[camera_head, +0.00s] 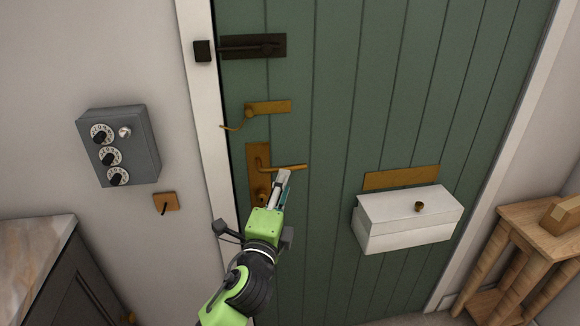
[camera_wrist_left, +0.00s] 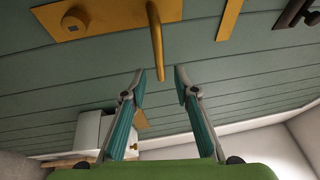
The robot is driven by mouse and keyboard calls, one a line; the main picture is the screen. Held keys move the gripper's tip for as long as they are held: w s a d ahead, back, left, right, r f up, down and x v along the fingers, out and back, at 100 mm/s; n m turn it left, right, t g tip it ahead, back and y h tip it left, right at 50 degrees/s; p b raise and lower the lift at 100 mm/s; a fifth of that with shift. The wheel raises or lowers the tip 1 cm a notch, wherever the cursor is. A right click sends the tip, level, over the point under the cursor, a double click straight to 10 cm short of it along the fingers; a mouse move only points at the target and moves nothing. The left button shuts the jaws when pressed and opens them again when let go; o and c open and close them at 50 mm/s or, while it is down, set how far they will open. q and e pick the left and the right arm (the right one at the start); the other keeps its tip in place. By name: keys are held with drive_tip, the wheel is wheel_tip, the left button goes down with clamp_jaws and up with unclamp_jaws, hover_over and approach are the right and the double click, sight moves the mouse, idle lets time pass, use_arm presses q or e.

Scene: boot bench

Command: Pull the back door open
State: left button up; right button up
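The green plank door (camera_head: 340,110) stands in its white frame and looks closed. Its brass lever handle (camera_head: 285,167) sticks out to the right from a brass plate (camera_head: 258,158) near the door's left edge. My left gripper (camera_head: 284,176) is at the lever, just below its free end. In the left wrist view its fingers (camera_wrist_left: 160,76) are apart and empty. The lever (camera_wrist_left: 156,42) shows just beyond the gap between the fingertips, and I see no contact. My right gripper is not in view.
Above the handle are a brass catch (camera_head: 266,108), its arm reaching left towards the frame, and a black bolt (camera_head: 253,46) with a separate keeper (camera_head: 202,51). A white box (camera_head: 405,222) juts from the door. A grey dial box (camera_head: 120,146) hangs left; a wooden table (camera_head: 530,232) stands right.

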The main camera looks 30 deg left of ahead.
sight(289, 168)
use_arm(q)
drive_tip(key=x, duration=0.7)
clamp_jaws()
